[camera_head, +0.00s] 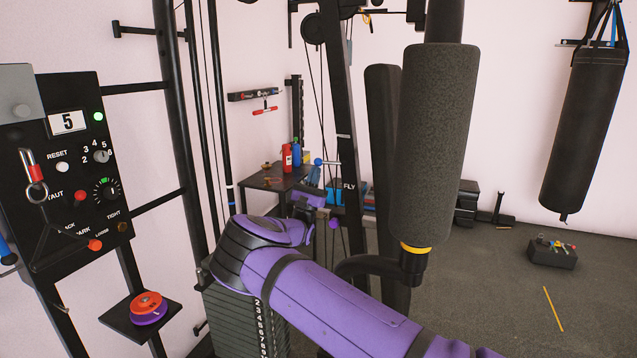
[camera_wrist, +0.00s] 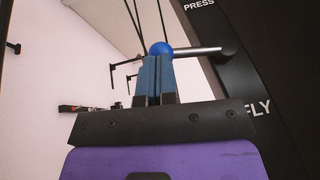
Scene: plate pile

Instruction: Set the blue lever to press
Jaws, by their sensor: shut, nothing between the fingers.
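The blue lever has a round blue knob (camera_head: 318,161) on a metal rod. In the wrist view the knob (camera_wrist: 161,48) is just beyond my fingertips, and the rod runs right to a black panel (camera_wrist: 270,60). The rod meets the panel between the PRESS label above and the FLY label below. My gripper (camera_head: 313,174) is just below the knob in the head view. In the wrist view its blue fingers (camera_wrist: 153,62) are shut together with nothing between them. The tips look very close to the knob's underside; I cannot tell whether they touch.
A control panel (camera_head: 75,165) stands at the left, above a small shelf with a red and purple disc (camera_head: 147,306). A small table (camera_head: 270,180) with bottles is behind my gripper.

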